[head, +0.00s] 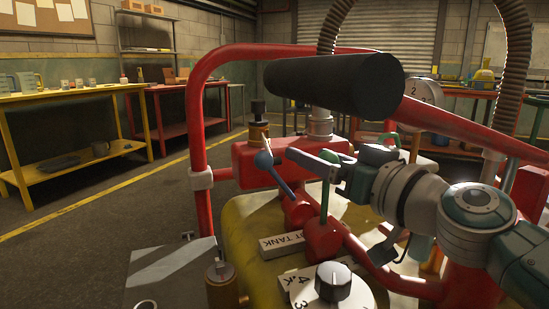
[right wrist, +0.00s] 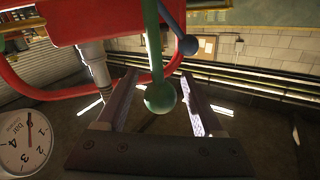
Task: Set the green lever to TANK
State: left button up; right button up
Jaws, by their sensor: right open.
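The green lever (head: 325,203) stands nearly upright on a red valve body, its round knob partly behind my right gripper (head: 312,158). In the right wrist view, the green knob (right wrist: 160,97) sits between the two open fingers of the right gripper (right wrist: 159,76), with a gap on each side. A white label plate (head: 282,244) beside the lever's base shows "TANK", with its other letters unclear. A second plate (head: 295,280) is partly hidden by a dial. My left gripper is not in view.
A blue lever (head: 264,160) leans close left of the green one; it shows in the right wrist view (right wrist: 188,46). A black padded bar (head: 325,83) and red tube frame (head: 197,130) surround the area. A white dial (head: 334,283) stands in front, a gauge (right wrist: 26,142) lower left.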

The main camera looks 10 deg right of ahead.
jog(key=shift+w+a, duration=0.2)
jog(key=shift+w, duration=0.15)
grip_shut()
dwell(0.4)
dwell(0.9)
